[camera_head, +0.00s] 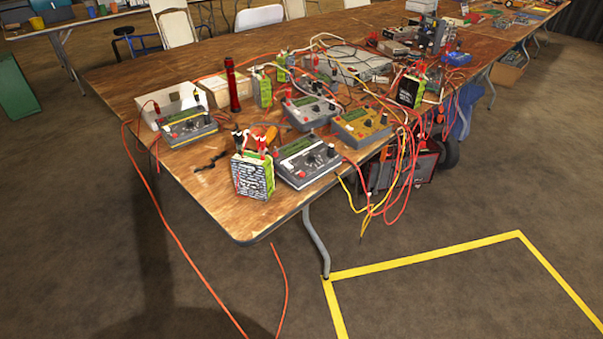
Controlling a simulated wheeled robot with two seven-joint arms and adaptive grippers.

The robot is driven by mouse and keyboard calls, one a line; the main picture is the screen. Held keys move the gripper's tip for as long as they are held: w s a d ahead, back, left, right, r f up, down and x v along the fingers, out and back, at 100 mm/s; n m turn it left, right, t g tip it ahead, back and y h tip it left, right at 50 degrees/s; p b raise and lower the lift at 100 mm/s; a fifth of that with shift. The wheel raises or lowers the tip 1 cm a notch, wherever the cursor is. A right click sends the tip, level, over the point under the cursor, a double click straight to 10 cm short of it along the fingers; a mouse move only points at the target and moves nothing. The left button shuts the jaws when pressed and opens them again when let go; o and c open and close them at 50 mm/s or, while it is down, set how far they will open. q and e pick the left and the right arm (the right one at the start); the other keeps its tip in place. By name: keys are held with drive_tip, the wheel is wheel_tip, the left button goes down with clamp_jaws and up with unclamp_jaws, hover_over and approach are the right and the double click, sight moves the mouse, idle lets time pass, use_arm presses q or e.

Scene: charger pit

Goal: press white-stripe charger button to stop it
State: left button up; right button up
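Several box chargers with green displays and knobs stand on the wooden table. The one nearest the front edge, with a pale band around a dark face, looks like the white-stripe charger (307,163). A grey charger (312,112) stands behind it, an orange-yellow charger (361,125) to its right, and a charger with a yellow band (187,127) at the left. Small red and dark controls show on the front charger, but which is the stop button is too small to tell. Neither of my grippers is in view.
A green-and-black battery (253,175) with leads stands just left of the front charger. A red flashlight (232,86) stands upright behind. Loose red and yellow cables (405,165) hang over the table's right edge. Yellow tape (425,256) marks open floor in front.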

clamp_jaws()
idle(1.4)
